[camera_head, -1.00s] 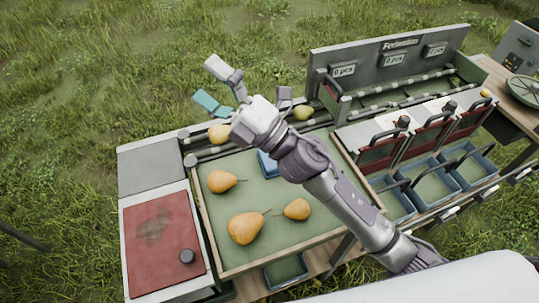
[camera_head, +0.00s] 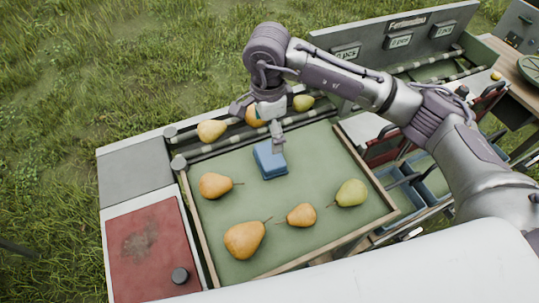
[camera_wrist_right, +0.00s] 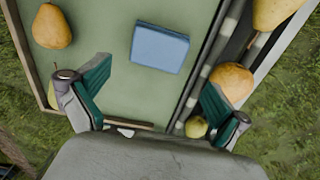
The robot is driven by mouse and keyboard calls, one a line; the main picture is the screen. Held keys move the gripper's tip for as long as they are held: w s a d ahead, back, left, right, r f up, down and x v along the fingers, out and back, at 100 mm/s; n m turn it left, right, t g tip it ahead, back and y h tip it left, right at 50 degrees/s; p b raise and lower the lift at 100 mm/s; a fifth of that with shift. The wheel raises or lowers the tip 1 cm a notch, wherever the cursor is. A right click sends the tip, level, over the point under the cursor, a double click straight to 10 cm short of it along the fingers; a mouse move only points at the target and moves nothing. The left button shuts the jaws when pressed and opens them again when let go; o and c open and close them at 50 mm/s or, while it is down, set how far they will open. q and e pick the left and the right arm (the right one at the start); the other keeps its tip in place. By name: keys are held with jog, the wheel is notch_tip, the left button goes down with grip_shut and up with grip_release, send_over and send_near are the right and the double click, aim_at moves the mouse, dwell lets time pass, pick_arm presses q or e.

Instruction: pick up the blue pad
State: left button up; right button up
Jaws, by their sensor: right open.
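The blue pad (camera_head: 270,160) is a small blue block lying on the green tray surface, near its back edge. It also shows in the right wrist view (camera_wrist_right: 159,48), beyond the fingertips and between their lines. My right gripper (camera_head: 262,122) is above the tray's back edge, just behind and over the pad. In the right wrist view its two green-lined fingers (camera_wrist_right: 155,88) are spread wide with nothing between them. The gripper and pad are apart. My left gripper is not in view.
Several pears, such as one yellow pear (camera_head: 244,239) and a greenish pear (camera_head: 351,193), lie on the framed green tray (camera_head: 215,256). More pears sit on the roller conveyor (camera_head: 200,152) behind. A red panel (camera_head: 148,250) is at left. Blue bins (camera_head: 432,180) stand at right.

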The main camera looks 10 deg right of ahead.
send_over(270, 154)
notch_tip(270, 154, down, 4)
jog(key=shift+a+f+p, duration=0.15)
jog(key=shift+f+p, duration=0.05)
jog(key=shift+p, duration=0.15)
jog(key=shift+f, duration=0.25)
notch_tip(270, 154, down, 4)
jog(key=shift+s+f+p, duration=0.1)
jog(key=shift+f+p, duration=0.15)
jog(key=shift+p, duration=0.9)
jog(key=shift+f, duration=0.15)
jog(key=c, duration=0.8)
